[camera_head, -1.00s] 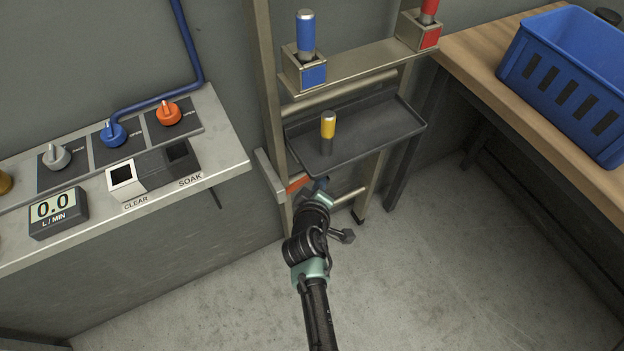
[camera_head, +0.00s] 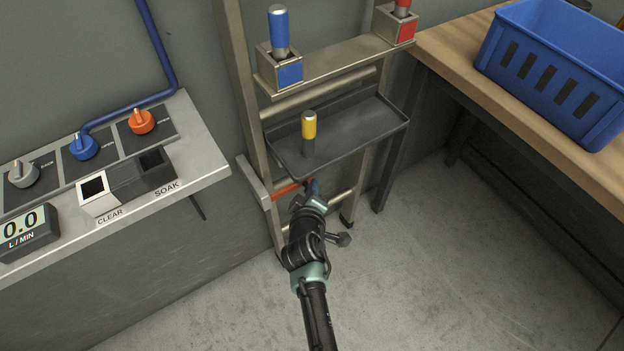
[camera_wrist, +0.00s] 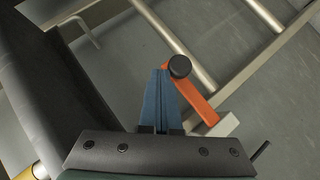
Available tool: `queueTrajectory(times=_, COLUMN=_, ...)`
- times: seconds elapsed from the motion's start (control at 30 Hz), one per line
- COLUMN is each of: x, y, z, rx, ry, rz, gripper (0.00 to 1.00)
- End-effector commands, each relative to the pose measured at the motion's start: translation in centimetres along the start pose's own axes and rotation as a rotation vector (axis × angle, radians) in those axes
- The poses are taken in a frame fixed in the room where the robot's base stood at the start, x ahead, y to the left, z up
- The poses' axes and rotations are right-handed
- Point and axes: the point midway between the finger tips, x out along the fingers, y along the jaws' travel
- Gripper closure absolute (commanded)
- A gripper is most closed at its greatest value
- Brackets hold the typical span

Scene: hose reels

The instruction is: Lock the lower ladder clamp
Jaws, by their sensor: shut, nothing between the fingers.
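The lower ladder clamp shows as an orange lever (camera_wrist: 192,92) with a round black knob (camera_wrist: 180,66) in the wrist view. The lever slants across the ladder rail, its lower end by a pale block (camera_wrist: 222,126). In the head view the orange lever (camera_head: 287,190) sits low on the ladder's left side, below the tray. My gripper (camera_head: 313,186) is at the lever's right end. Its blue fingers (camera_wrist: 161,74) are shut and empty, with the tips just left of the knob in the wrist view. I cannot tell whether they touch it.
A dark tray (camera_head: 360,135) with a yellow-topped peg (camera_head: 309,128) juts out above my gripper. The ladder (camera_head: 250,110) stands against the wall. A control shelf (camera_head: 205,150) is at left. A workbench (camera_head: 445,55) with a blue crate (camera_head: 535,70) is at right. The floor is clear.

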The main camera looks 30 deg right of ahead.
Motion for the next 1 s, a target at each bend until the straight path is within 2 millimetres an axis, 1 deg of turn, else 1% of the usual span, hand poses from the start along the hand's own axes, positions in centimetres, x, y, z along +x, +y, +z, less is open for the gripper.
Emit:
queueTrajectory(times=0.2, x=0.0, y=0.0, z=0.1, rx=0.000, ry=-0.002, rz=-0.001, gripper=1.00)
queueTrajectory(times=0.3, x=-0.2, y=0.3, z=-0.2, rx=0.000, ry=-0.002, rz=-0.001, gripper=1.00)
queueTrajectory(times=0.37, x=-0.4, y=0.8, z=-0.6, rx=0.000, ry=-0.001, rz=-0.001, gripper=1.00)
queueTrajectory(times=0.57, x=-1.6, y=3.2, z=-2.9, rx=0.001, ry=0.001, rz=0.000, gripper=1.00)
queueTrajectory(times=0.8, x=-5.8, y=5.0, z=-2.3, rx=0.001, ry=-0.001, rz=0.000, gripper=1.00)
queueTrajectory(times=1.0, x=-8.7, y=6.2, z=-1.9, rx=0.000, ry=0.000, rz=0.000, gripper=1.00)
